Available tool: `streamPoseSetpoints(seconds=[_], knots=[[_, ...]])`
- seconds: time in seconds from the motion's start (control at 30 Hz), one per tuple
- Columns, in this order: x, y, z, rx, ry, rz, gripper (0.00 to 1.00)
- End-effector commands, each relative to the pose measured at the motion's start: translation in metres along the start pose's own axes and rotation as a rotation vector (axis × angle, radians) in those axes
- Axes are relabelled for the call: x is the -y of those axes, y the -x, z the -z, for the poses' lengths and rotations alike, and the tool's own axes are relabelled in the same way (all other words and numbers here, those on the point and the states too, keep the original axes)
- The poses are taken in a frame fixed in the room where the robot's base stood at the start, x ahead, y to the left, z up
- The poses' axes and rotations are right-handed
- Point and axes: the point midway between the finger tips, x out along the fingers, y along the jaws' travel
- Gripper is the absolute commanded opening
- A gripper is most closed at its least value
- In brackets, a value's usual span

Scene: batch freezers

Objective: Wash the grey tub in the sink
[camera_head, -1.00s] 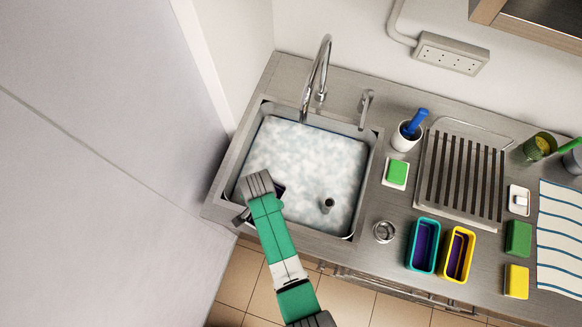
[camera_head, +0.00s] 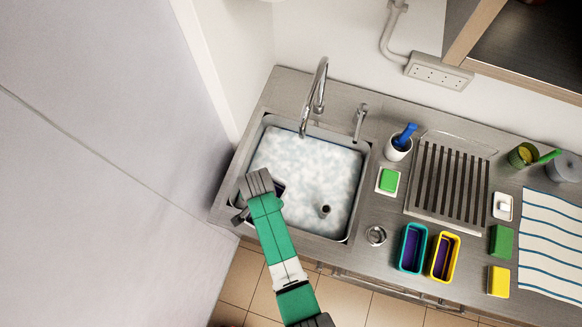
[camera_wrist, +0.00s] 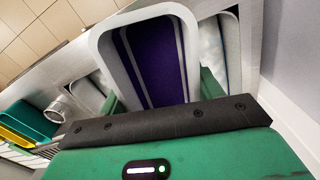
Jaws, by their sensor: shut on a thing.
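The grey tub (camera_wrist: 104,55) fills the middle of the wrist view, with a pale grey rim and a dark purple striped inside. My gripper (camera_wrist: 160,98) is shut on it, with green fingers showing at both sides of the tub. In the head view my gripper (camera_head: 262,188) is over the front left part of the sink (camera_head: 367,170). There the tub is mostly hidden by my wrist; only a small dark part shows. The sink is full of foamy water. Whether the tub touches the water is unclear.
A tall tap (camera_head: 320,85) and a lever (camera_head: 360,120) stand behind the sink. To the right are a teal tub (camera_head: 405,248), a yellow tub (camera_head: 445,257), a green sponge (camera_head: 389,181), a drying rack (camera_head: 450,180) and a striped cloth (camera_head: 550,240). A wall panel (camera_head: 100,180) stands close at left.

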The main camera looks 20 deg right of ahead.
Motion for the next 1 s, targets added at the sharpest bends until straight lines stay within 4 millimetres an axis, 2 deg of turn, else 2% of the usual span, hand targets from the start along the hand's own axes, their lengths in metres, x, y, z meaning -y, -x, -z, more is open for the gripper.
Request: streamPoseSetpoints(seconds=[0.7, 1.0], knots=[[0.001, 0.068, 0.000, -0.002, 0.001, 0.002, 0.42], [0.000, 0.076, 0.000, 0.000, 0.000, 0.000, 0.42]])
